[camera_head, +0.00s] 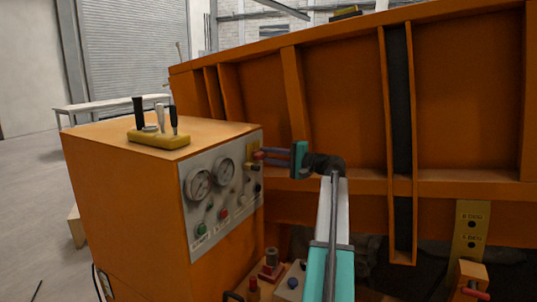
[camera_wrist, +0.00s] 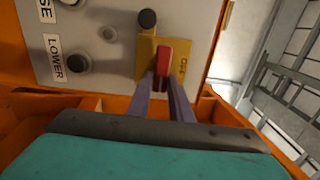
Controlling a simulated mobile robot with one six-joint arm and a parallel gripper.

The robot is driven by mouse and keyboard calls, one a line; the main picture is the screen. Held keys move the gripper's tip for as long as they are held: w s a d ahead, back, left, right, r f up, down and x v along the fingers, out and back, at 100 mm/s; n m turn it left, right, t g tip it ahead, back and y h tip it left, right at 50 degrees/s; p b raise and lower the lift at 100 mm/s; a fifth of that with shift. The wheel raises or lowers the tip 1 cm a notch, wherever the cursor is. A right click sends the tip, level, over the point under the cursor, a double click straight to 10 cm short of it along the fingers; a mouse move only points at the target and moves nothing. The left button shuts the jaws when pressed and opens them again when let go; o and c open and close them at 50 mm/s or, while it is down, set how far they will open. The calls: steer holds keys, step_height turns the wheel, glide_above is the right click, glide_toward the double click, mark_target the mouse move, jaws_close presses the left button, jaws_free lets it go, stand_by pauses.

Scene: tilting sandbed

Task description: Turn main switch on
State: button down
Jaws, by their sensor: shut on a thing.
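The main switch is a red handle (camera_wrist: 164,60) on a yellow plate (camera_wrist: 189,58) marked OFF, at the edge of the grey control panel. In the head view the yellow plate (camera_head: 251,152) shows at the panel's upper right corner, with the red handle (camera_head: 259,155) at my fingertips. My gripper (camera_wrist: 163,82) reaches the handle with both fingers, one on each side, and is shut on it. The handle looks lined up with the long side of the plate in the wrist view.
The grey panel (camera_head: 196,237) carries gauges, knobs and a green and a red button on an orange cabinet (camera_head: 130,220). A yellow block with levers (camera_head: 158,139) sits on top. The large orange sandbed wall (camera_head: 340,90) stands close behind my arm.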

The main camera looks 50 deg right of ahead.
steer(key=shift+a+f, duration=0.1)
steer(key=shift+f, duration=0.05)
steer(key=c, duration=1.6)
jaws_free()
steer(key=shift+c, duration=0.2)
steer(key=shift+s, duration=0.1)
steer(key=b+v, duration=0.1)
steer(key=v, duration=1.2)
steer(key=shift+s, duration=0.35)
